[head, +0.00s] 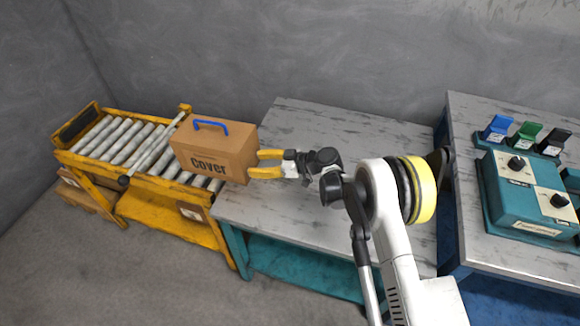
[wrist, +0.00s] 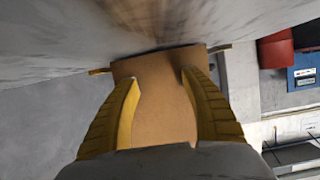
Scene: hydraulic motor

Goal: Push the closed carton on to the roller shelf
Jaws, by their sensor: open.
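The closed carton (head: 213,148) is brown, reads "Cover" and has a blue handle on top. It stands at the right end of the yellow roller shelf (head: 150,180), over the rollers and close to the worktable's left edge. My gripper (head: 262,164) is open, with its yellow fingers pointing left at the carton's right end. The fingertips are at or very near the carton; whether they touch it I cannot tell. In the wrist view the carton's brown face (wrist: 160,85) fills the space between the two open fingers. The carton hides some of the rollers.
The grey worktable (head: 300,125) below my arm is bare. A second table (head: 470,215) at the right holds a teal control box (head: 525,195) and blue, green and black pieces. A grey wall runs behind. The rollers (head: 110,140) left of the carton are clear except for a crossbar.

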